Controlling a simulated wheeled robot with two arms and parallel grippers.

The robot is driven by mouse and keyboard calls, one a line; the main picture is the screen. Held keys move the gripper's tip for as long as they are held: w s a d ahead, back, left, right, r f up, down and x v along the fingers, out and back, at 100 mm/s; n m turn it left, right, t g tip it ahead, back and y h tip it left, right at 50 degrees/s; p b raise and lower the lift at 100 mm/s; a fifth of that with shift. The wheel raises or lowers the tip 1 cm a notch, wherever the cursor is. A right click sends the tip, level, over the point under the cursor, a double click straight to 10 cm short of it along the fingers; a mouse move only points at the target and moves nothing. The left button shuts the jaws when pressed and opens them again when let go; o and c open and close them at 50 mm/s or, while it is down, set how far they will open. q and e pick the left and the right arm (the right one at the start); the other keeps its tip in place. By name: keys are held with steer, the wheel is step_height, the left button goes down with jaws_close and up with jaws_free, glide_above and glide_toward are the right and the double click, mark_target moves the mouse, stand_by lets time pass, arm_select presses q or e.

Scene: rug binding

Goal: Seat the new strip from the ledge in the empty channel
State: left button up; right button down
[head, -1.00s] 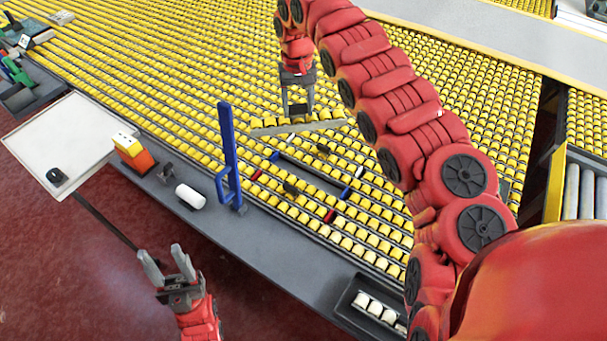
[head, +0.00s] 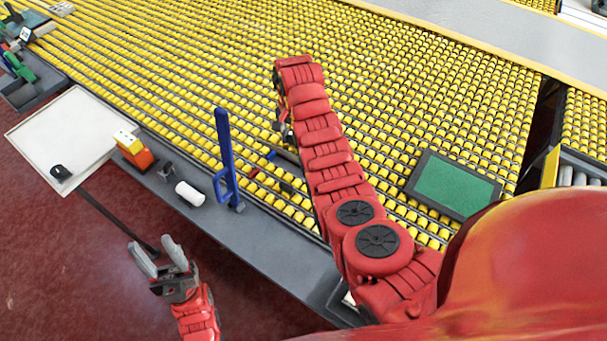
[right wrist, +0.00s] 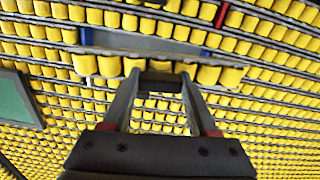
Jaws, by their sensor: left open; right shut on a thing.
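My right gripper (right wrist: 158,85) is shut on the new strip, seen in the right wrist view by its dark middle and a short row of yellow rollers (right wrist: 213,76) past the fingertips. The strip looks nearer the camera than the bed; its height above the bed is unclear. In the head view my right arm hides most of the gripper, strip and channel. My left gripper (head: 157,257) is open and empty in front of the ledge (head: 255,240).
On the ledge stand a blue upright tool (head: 225,150), a white cylinder (head: 190,194) and an orange-and-white block (head: 134,150). A white tray (head: 70,130) adjoins it at left. A dark-framed green panel (head: 455,187) lies on the yellow roller bed (head: 420,100).

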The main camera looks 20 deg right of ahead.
steer(key=shift+s+d+f+m, duration=0.3)
steer(key=shift+s+d, duration=0.1)
steer(key=shift+d, duration=0.2)
steer(key=shift+s+d+f+m, duration=0.25)
steer(key=shift+s+d, duration=0.1)
steer(key=shift+d, duration=0.2)
steer(key=shift+s+d+f+p, duration=0.15)
steer(key=shift+d+f+p, duration=0.15)
steer(key=shift+p, duration=0.1)
step_height(320, 180, down, 5)
steer(key=shift+a+f+p, duration=0.1)
steer(key=shift+a+p, duration=0.05)
steer(key=shift+p, duration=0.65)
steer(key=shift+f, duration=1)
step_height(320, 180, down, 2)
steer(key=shift+f+b, duration=0.15)
steer(key=shift+b, duration=0.4)
steer(key=shift+f, duration=0.1)
